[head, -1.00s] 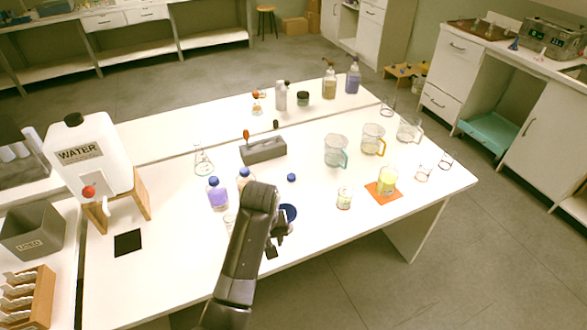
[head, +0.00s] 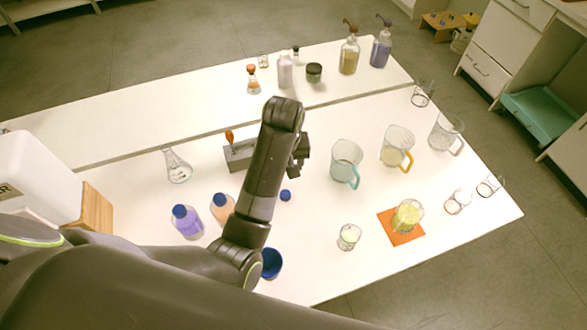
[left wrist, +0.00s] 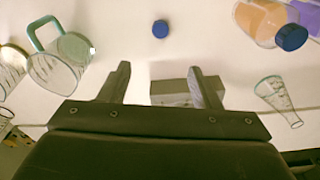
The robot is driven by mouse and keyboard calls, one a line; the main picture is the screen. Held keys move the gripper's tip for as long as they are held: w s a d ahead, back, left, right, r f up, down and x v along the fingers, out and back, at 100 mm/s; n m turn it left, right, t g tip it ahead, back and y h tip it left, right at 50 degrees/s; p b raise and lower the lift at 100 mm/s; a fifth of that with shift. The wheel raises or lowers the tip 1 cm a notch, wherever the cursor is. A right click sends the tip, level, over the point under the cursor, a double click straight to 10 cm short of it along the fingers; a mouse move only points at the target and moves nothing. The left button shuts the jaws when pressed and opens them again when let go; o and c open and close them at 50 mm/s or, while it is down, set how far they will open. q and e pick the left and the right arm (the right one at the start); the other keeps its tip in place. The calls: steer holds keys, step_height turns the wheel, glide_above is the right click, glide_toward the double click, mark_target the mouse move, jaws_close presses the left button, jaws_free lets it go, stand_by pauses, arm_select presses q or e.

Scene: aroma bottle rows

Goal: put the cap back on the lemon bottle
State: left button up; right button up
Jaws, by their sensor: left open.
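A loose blue cap (head: 285,195) lies on the white table near the middle; it also shows in the left wrist view (left wrist: 160,28). I cannot make out a bottle clearly labelled lemon. A purple bottle (head: 188,224) and an orange bottle (head: 221,210), both with blue caps on, stand left of my arm. My left gripper (head: 300,158) is above the table, behind the loose cap in the head view. In the left wrist view its two fingers (left wrist: 160,88) are apart with nothing held, and the cap lies beyond them. My arm hides part of the table.
A grey block (head: 238,156) stands behind my arm. A glass flask (head: 178,168) is left of it. A teal-handled jug (head: 346,162), a small glass (head: 349,237) and a yellow-filled beaker (head: 407,216) on an orange mat (head: 389,233) stand right.

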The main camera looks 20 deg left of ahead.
arm_select(q)
steer(key=s, duration=0.1)
glide_toward(285, 194)
step_height(285, 194, down, 2)
steer(key=shift+a+f+p, duration=0.1)
steer(key=shift+p, duration=0.45)
steer(key=shift+f, duration=0.55)
arm_select(e)
steer(key=s, duration=0.2)
steer(key=s+r, duration=0.1)
steer(key=s, duration=0.1)
steer(key=shift+s, duration=0.2)
arm_select(q)
steer(key=shift+w+f, duration=0.1)
arm_select(e)
steer(key=shift+w, duration=0.1)
arm_select(q)
steer(key=shift+f, duration=0.35)
steer(key=shift+w+f, duration=0.15)
steer(key=shift+f, duration=0.9)
steer(key=shift+w+f, duration=0.15)
steer(key=shift+f, duration=0.9)
arm_select(e)
steer(key=shift+w+r, duration=0.15)
steer(key=shift+r, duration=0.1)
